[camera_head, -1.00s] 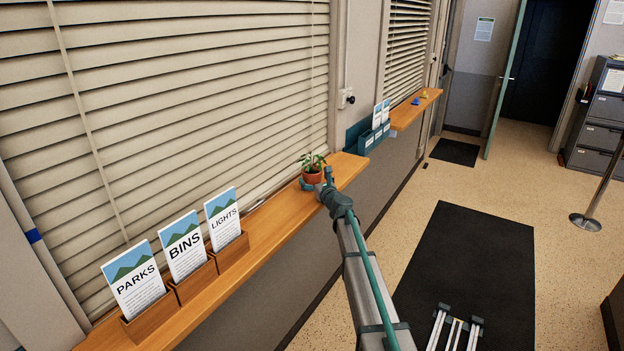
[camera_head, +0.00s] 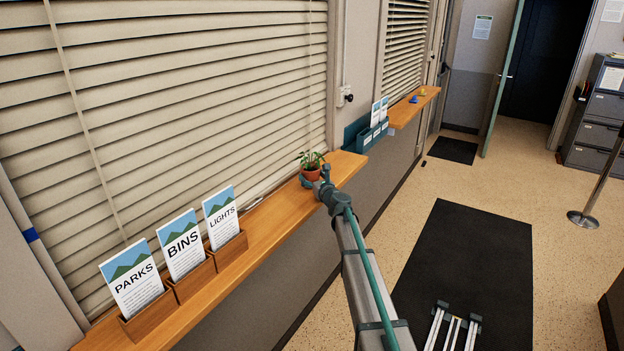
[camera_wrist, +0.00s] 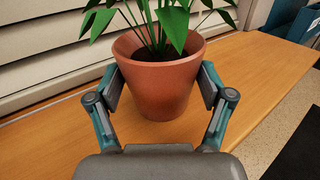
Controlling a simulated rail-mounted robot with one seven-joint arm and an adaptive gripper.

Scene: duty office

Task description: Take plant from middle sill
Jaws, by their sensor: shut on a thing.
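The plant (camera_head: 311,166) is a small green-leaved plant in a terracotta pot, near the right end of the wooden middle sill (camera_head: 272,222). The pot (camera_wrist: 160,82) fills the middle of the wrist view and is upright. My gripper (camera_wrist: 160,90) has one finger on each side of the pot and is shut on it. In the head view my gripper (camera_head: 312,182) is at the pot, partly hiding its lower part. I cannot tell whether the pot's base touches the sill (camera_wrist: 268,65).
Three card holders with PARKS (camera_head: 134,283), BINS (camera_head: 182,248) and LIGHTS (camera_head: 221,217) leaflets stand along the sill's left part. Blinds (camera_head: 170,100) are close behind. A teal leaflet rack (camera_head: 372,137) hangs past the sill's right end. Open floor lies to the right.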

